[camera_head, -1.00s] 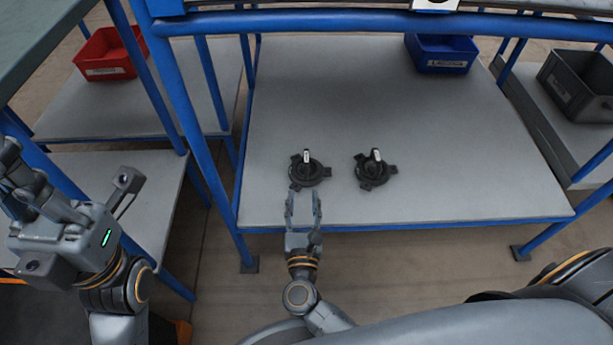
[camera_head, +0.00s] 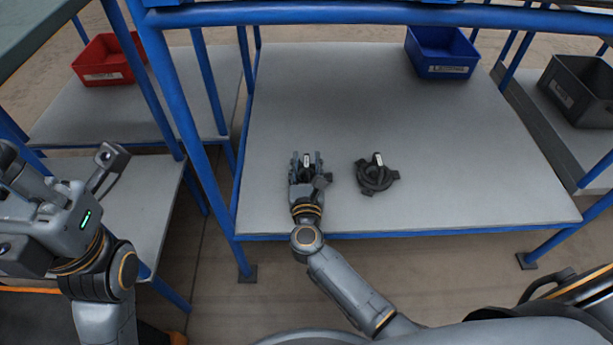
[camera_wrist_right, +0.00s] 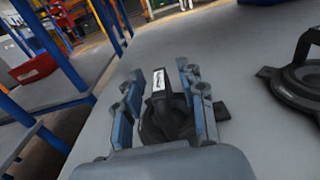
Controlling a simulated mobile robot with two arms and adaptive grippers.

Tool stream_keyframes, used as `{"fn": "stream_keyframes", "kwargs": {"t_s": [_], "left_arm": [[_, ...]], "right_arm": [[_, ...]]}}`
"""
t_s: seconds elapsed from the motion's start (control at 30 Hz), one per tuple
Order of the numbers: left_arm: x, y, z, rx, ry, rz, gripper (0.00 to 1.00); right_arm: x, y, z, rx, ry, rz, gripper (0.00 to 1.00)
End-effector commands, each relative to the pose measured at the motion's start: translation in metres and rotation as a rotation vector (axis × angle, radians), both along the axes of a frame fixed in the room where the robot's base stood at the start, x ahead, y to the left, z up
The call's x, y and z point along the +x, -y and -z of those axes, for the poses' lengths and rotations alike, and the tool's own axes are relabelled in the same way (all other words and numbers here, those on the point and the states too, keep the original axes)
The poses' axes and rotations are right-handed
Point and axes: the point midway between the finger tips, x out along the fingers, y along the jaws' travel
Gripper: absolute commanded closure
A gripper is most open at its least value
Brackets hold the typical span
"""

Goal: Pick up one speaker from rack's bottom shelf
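Two black round speakers, each with an upright tab bearing a white label, lie on the grey bottom shelf (camera_head: 460,150) of the blue rack. My right gripper (camera_head: 306,160) is at the left speaker (camera_head: 307,158) and covers most of it. In the right wrist view, this speaker (camera_wrist_right: 165,122) has its tab between the two open fingers (camera_wrist_right: 160,100), with gaps visible on both sides. The right speaker (camera_head: 377,175) lies free beside it and shows partly in the wrist view (camera_wrist_right: 305,80). My left gripper (camera_head: 35,190) is held off to the left, away from the speakers; its fingers are unclear.
A blue bin (camera_head: 441,52) stands at the back of the shelf. A red bin (camera_head: 105,60) is on the left rack and a dark grey bin (camera_head: 580,90) on the right one. A blue post (camera_head: 190,130) rises left of my right arm.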

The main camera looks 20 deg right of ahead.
Motion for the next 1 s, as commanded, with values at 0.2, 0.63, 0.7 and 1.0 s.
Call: {"fn": "stream_keyframes", "kwargs": {"t_s": [0.2, 0.63, 0.7, 1.0], "left_arm": [[-0.0051, -0.0015, -0.0049, -0.007, 0.019, 0.001, 1.0], [-0.0015, -0.0012, -0.0008, -0.008, 0.001, 0.0, 1.0], [-0.0002, -0.001, 0.0003, -0.006, -0.003, 0.0, 1.0], [0.0005, -0.0009, -0.0035, -0.007, -0.003, 0.0, 1.0]], "right_arm": [[0.0, 0.0002, -0.0001, -0.001, 0.0, 0.0, 0.67], [0.0001, 0.0, -0.001, -0.001, 0.002, 0.0, 1.0], [0.0001, -0.0001, -0.001, -0.001, 0.002, 0.0, 1.0], [0.0002, -0.0003, -0.0084, 0.0, 0.002, 0.0, 1.0]]}}
